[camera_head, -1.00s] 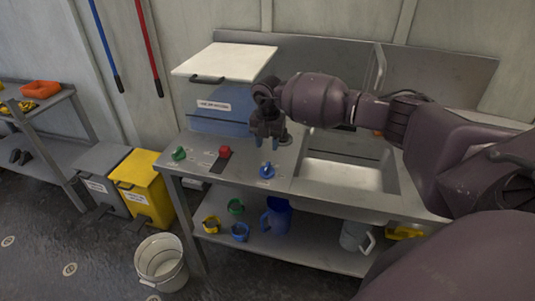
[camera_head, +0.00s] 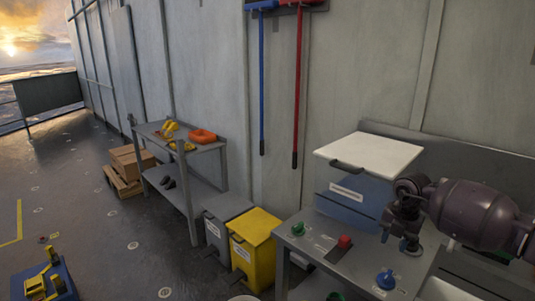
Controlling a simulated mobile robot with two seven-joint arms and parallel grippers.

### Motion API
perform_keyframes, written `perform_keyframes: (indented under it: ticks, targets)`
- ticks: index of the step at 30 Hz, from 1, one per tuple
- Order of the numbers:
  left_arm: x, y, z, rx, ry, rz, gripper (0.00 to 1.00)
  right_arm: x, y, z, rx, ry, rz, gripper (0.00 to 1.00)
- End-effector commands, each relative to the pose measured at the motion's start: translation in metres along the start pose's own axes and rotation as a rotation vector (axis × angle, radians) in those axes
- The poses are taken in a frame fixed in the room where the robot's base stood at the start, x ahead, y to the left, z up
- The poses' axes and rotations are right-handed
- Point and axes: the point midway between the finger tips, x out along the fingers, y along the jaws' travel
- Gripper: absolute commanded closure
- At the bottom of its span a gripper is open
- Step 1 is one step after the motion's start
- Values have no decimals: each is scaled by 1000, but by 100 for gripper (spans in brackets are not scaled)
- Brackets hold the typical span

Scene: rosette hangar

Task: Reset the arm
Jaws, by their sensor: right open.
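My right arm comes in from the right edge in the head view. Its gripper (camera_head: 403,241) points down over the metal counter (camera_head: 340,285), in front of the blue box with a white lid (camera_head: 365,152). Its jaws are open, and I see nothing between them. A blue knob (camera_head: 386,279) lies just below it on the counter, with a red knob (camera_head: 345,241) and a green knob (camera_head: 298,229) to the left. My left gripper is not in view.
A yellow bin (camera_head: 255,255) and a grey bin (camera_head: 222,222) stand left of the counter. A shelf (camera_head: 205,148) holds an orange tray (camera_head: 202,136). A blue and yellow object (camera_head: 45,283) is at lower left. Floor between is open.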

Motion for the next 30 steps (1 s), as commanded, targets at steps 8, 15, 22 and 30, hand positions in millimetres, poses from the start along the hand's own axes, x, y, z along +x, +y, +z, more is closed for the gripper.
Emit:
perform_keyframes:
  ticks: [8, 15, 22, 30]
  targets:
    - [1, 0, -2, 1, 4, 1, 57, -38, 93, -39, -300, 59, 546, 60]
    - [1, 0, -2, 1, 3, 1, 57, -93, 169, -106, -350, 128, 1118, 60]
    - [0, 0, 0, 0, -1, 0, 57, -112, 184, -142, -43, 195, 1554, 60]
    - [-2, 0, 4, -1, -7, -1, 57, -67, 145, -145, 574, 248, 1699, 60]
